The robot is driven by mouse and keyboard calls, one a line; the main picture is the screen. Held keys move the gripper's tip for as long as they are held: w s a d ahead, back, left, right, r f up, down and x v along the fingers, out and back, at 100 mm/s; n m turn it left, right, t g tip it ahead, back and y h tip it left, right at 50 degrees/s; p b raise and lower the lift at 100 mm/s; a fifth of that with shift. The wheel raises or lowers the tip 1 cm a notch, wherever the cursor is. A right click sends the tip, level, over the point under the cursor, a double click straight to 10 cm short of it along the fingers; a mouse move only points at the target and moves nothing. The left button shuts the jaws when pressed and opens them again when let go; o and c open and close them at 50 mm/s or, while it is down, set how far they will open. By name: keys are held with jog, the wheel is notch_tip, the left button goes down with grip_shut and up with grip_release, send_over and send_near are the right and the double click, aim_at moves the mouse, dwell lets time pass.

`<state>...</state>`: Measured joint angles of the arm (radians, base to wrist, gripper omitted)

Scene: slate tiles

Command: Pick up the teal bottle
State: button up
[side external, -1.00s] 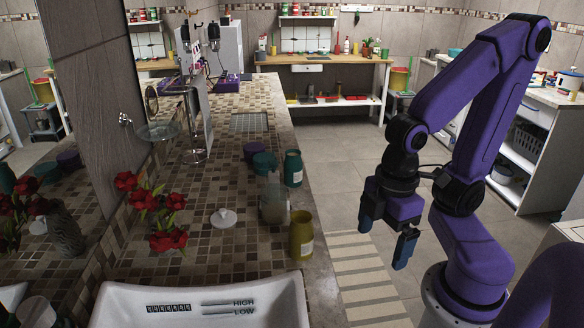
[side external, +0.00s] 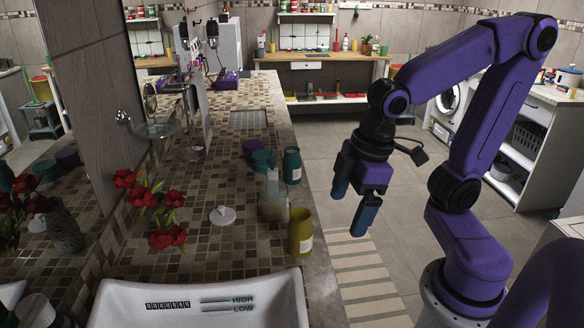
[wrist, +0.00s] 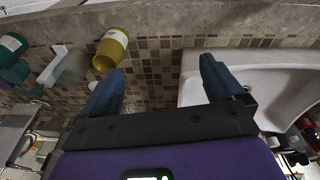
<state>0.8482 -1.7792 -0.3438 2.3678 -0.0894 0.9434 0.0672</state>
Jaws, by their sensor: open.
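The teal bottle (side external: 292,167) has a white label and stands upright near the right edge of the tiled counter, behind a clear bottle and a yellow container. In the wrist view a teal bottle (wrist: 13,44) with a pale label shows at the upper left edge, partly cut off. My gripper (side external: 352,204) is open and empty, hanging over the floor to the right of the counter, apart from the bottle. In the wrist view my gripper (wrist: 160,85) has its two blue fingers spread, with tiled counter between them.
The yellow container (side external: 301,232) stands nearer the sink (side external: 205,300). The clear pump bottle (side external: 272,200) is left of it. Dark teal containers (side external: 263,160) stand left of the teal bottle. A white lid (side external: 222,215) and red flowers (side external: 160,205) are farther left. Floor right of the counter is open.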

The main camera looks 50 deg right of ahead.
jog(key=w+d+m+t, duration=0.3)
jog(key=w, duration=0.9)
jog(key=m+t+h, duration=0.1)
jog(key=m+t, duration=0.6)
jog(key=t, duration=0.2)
send_over(292, 167)
jog(key=s+d, duration=0.3)
jog(key=s, duration=0.2)
jog(key=f, duration=1.5)
jog(key=shift+a, duration=0.25)
jog(key=shift+f, duration=0.2)
jog(key=shift+w+f, duration=0.2)
jog(key=shift+w, duration=0.05)
jog(key=shift+x, duration=3.45)
